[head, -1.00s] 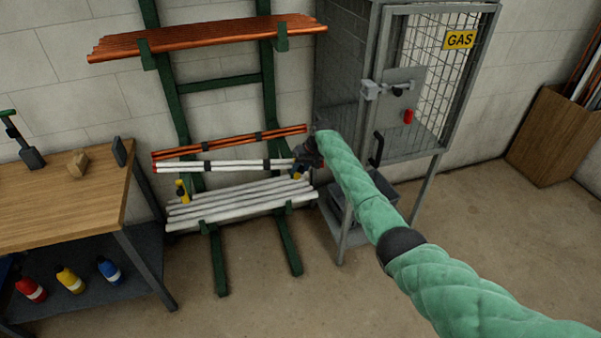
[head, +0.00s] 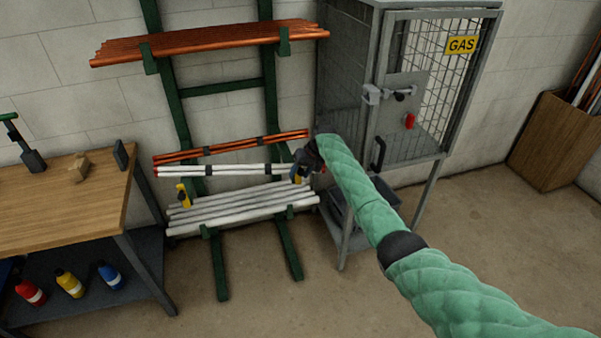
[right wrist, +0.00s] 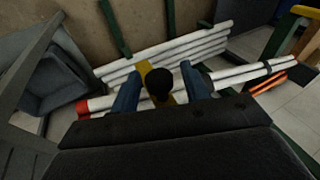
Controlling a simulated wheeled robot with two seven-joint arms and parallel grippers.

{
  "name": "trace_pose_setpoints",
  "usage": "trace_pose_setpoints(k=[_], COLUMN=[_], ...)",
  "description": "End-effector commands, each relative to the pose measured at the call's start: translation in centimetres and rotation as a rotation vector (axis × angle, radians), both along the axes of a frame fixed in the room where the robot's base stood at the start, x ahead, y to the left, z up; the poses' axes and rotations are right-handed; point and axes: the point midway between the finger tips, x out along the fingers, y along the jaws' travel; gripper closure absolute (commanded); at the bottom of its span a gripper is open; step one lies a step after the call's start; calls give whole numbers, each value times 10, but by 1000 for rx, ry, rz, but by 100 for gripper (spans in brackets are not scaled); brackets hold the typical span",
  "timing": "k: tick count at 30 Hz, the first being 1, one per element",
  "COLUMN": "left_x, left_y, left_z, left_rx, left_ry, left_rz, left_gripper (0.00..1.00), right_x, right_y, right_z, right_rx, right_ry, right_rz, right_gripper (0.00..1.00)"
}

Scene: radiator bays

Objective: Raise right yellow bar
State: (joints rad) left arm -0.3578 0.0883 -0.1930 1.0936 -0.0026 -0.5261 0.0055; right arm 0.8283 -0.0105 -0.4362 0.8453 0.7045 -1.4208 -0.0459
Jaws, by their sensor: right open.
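The right yellow bar (right wrist: 146,68) shows in the right wrist view with a round black knob (right wrist: 160,84) on it. My right gripper (right wrist: 160,75) has its blue fingers apart, one on each side of the yellow bar and knob. I cannot tell whether they touch it. In the head view my right gripper (head: 297,177) is at the right end of the pipe rack and hides most of that bar. The left yellow bar (head: 183,195) stands upright at the rack's left side. My left gripper is not in view.
White pipes (head: 240,206) lie on the low rack arms, with banded white pipes (head: 220,170) and copper pipes (head: 230,146) above. A gas cage (head: 350,90) stands close at the right. A workbench (head: 60,200) is at the left. The floor in front is clear.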

Motion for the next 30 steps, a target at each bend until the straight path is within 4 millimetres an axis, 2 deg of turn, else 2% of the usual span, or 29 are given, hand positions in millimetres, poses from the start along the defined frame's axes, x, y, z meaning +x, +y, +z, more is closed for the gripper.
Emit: trace_pose_setpoints(k=[4, 7, 18, 30], left_x=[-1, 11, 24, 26], left_y=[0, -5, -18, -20], left_z=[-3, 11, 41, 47], left_rx=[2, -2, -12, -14], left_ry=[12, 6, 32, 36], left_rz=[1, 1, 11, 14], left_gripper=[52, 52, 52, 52], right_x=[0, 0, -3, -4], right_y=[-4, -10, -30, -32], right_z=[6, 18, 62, 70], right_rx=[1, 0, 0, 0], right_ry=[-2, -3, -1, 0], right_rz=[0, 0, 1, 0], right_gripper=[54, 54, 54, 54])
